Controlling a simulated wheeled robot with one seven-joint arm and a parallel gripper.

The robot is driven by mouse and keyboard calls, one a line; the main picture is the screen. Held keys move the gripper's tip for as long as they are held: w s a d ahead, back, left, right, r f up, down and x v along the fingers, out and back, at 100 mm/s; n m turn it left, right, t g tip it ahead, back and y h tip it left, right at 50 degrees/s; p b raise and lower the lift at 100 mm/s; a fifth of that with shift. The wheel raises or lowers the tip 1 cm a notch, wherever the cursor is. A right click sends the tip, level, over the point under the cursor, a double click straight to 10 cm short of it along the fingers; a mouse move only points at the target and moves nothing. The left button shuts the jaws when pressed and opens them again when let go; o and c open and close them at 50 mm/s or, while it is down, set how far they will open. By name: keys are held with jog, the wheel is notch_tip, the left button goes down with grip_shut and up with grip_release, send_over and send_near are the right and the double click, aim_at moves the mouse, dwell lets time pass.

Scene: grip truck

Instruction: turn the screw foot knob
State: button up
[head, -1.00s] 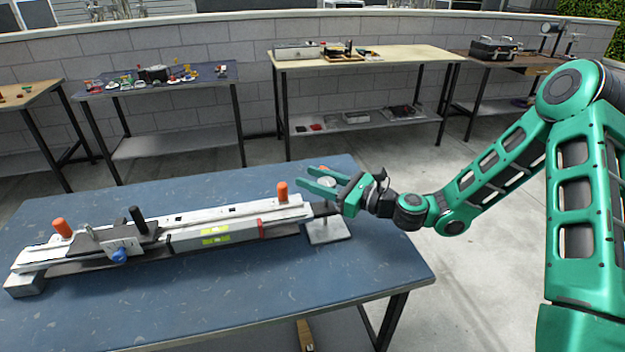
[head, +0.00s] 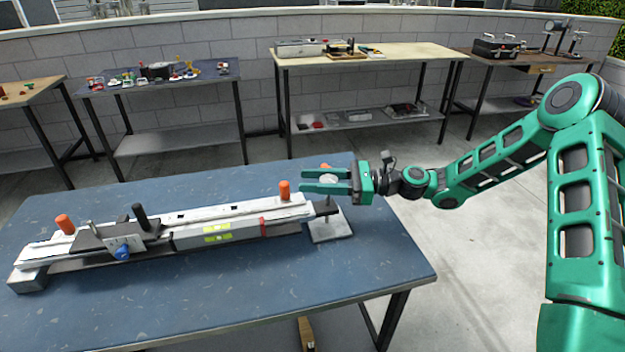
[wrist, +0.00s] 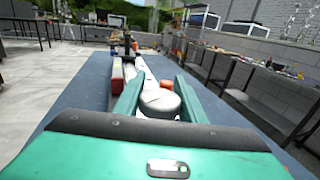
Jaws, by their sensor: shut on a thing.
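The screw foot knob (head: 329,178) is a round grey-white disc at the right end of the long rail assembly. It stands above a pale square foot plate (head: 331,226) on a thin stem. My green gripper (head: 326,181) reaches in from the right, with its fingers on both sides of the knob and shut on it. In the wrist view the knob (wrist: 160,102) sits between the two green fingers (wrist: 160,100). The rail (head: 190,218) runs left from the foot, and a level with yellow-green vials (head: 217,233) lies along it.
The blue table (head: 250,290) carries the assembly. Orange knobs stand on the rail at right (head: 284,190) and left (head: 65,224), near a black handle (head: 140,216) and a blue knob (head: 122,252). The table's front is clear. Other benches stand along the back wall.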

jog(key=shift+s+d+n+g, duration=0.1)
jog(key=shift+n+g, duration=0.4)
jog(key=shift+g, duration=0.3)
jog(key=shift+s+d+n+g, duration=0.1)
jog(key=shift+n+g, duration=0.4)
jog(key=shift+g, duration=0.6)
jog(key=o, duration=1)
jog(key=shift+s, duration=0.1)
jog(key=w+d, duration=0.2)
jog(key=d, duration=0.8)
jog(key=shift+d, duration=0.3)
